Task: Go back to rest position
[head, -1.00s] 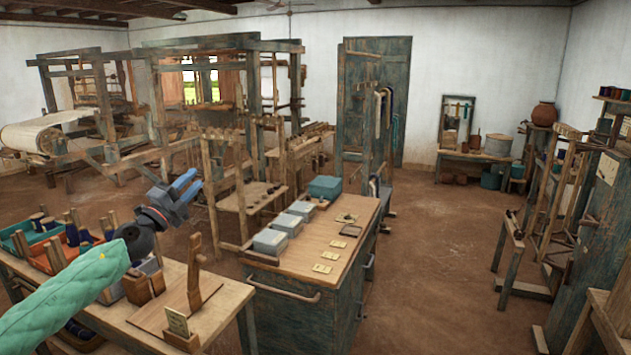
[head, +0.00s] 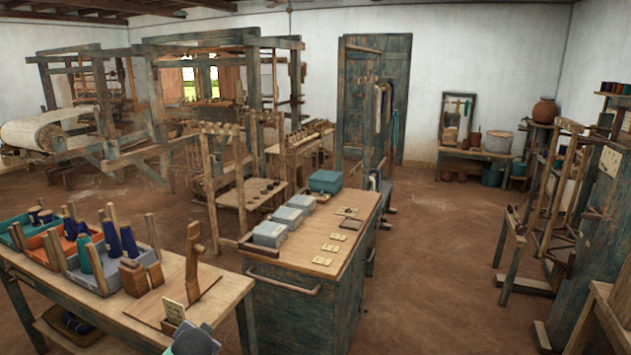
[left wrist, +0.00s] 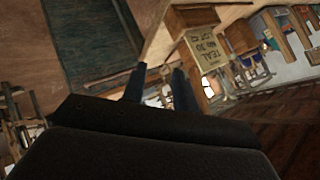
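My left gripper (left wrist: 158,80) shows in the left wrist view with its two dark fingers apart and nothing seen between them. A card (left wrist: 208,50) reading "TEAL" stands just beyond the fingers in that view. In the head view, a grey-blue part of my left arm or gripper (head: 195,341) shows at the bottom edge, in front of the left table (head: 90,287). The rest of the left arm is out of the head view. My right gripper shows in neither view.
The left table holds trays of spools, a wooden stand (head: 193,262) and a small card (head: 173,312). A cabinet (head: 310,300) with grey boxes stands right of it. Looms fill the back left. The floor (head: 440,270) right of the cabinet is clear.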

